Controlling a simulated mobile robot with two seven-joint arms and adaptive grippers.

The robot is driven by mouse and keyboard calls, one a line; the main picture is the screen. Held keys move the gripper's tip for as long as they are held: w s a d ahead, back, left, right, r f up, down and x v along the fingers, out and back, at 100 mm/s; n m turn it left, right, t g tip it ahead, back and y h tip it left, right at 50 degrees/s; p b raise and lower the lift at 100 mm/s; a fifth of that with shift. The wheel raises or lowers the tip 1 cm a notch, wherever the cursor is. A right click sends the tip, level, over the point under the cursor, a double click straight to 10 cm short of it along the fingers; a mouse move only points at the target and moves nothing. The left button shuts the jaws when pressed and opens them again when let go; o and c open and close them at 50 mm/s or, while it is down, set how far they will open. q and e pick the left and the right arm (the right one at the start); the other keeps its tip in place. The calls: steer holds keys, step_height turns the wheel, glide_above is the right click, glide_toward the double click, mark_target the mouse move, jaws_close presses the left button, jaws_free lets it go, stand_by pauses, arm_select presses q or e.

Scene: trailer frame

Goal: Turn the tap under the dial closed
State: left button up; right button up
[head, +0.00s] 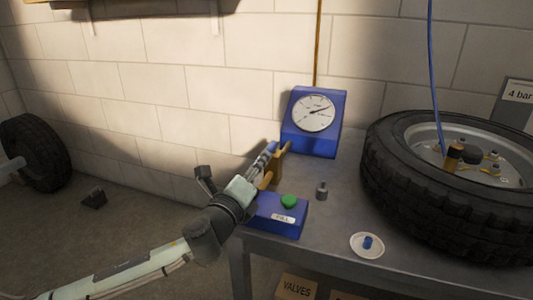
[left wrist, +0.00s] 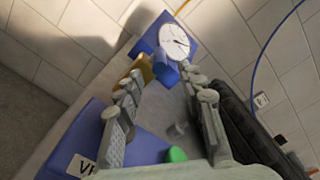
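The dial (head: 315,113) is a white round face on a blue slanted box (head: 301,143) at the back of the bench; the dial also shows in the left wrist view (left wrist: 174,41). A brass tap (head: 280,161) stands below and left of it, partly hidden by my gripper; it also shows in the left wrist view (left wrist: 146,68). My left gripper (head: 268,160) is at the tap. In the left wrist view its fingers (left wrist: 163,78) are spread apart, with the tap close to the left fingertip. Whether they touch cannot be told. My right gripper is out of view.
A blue box (head: 263,219) with a green button (head: 289,201) sits below my left gripper. A small grey cap (head: 321,191) and a white dish (head: 355,252) with a blue piece (head: 367,242) lie nearby. A big tyre (head: 385,195) fills the bench's right side.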

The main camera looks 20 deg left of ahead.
arm_select(q)
steer(key=w, duration=0.5)
jaws_close()
steer(key=shift+d, duration=0.1)
stand_by(0.3)
